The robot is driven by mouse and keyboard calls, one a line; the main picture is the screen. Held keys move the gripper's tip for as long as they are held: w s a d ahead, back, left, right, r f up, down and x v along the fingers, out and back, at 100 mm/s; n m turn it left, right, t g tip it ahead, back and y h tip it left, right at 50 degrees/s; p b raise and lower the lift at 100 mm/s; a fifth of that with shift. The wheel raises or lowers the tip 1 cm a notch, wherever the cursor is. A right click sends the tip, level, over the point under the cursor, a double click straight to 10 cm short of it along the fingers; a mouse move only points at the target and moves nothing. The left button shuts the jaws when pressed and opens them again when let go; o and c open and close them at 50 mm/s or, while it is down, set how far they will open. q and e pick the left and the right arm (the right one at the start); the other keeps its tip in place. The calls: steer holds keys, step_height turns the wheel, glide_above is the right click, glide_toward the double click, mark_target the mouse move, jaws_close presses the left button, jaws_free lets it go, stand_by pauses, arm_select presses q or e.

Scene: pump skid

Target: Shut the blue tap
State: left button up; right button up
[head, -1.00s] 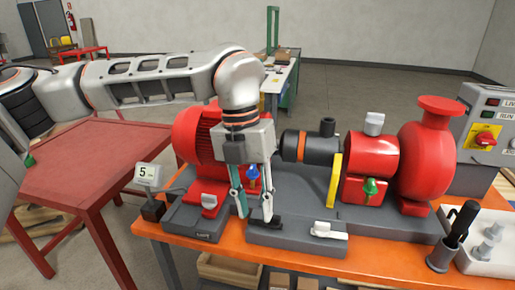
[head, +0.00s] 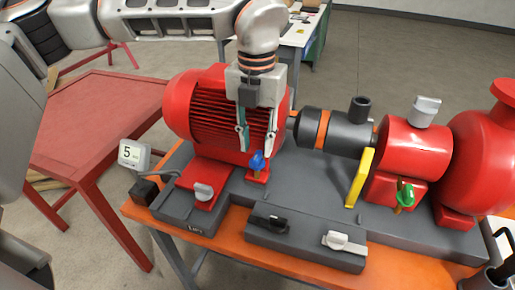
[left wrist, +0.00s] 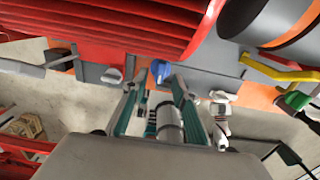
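The blue tap (head: 257,162) stands on a small red base in front of the ribbed red motor (head: 215,110). Its blue handle looks upright. My left gripper (head: 257,147) points down with its two fingers apart and empty. In the head view the fingertips appear on either side of the tap's top; I cannot tell whether they touch it. In the left wrist view the blue tap (left wrist: 160,70) shows just beyond and between the open fingertips (left wrist: 155,82). My right gripper is not in view.
A green tap (head: 405,195) and yellow guard (head: 359,180) stand to the right. A grey-handled switch (head: 203,191), black lever (head: 271,223) and white lever (head: 343,241) sit along the front. A display reading 5 (head: 134,154) stands at left. The red table (head: 95,125) is bare.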

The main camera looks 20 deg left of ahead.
mark_target(257, 154)
arm_select(q)
step_height(257, 154, down, 2)
steer(key=shift+f, duration=0.6)
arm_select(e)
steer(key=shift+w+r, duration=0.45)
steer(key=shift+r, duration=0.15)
arm_select(q)
jaws_close()
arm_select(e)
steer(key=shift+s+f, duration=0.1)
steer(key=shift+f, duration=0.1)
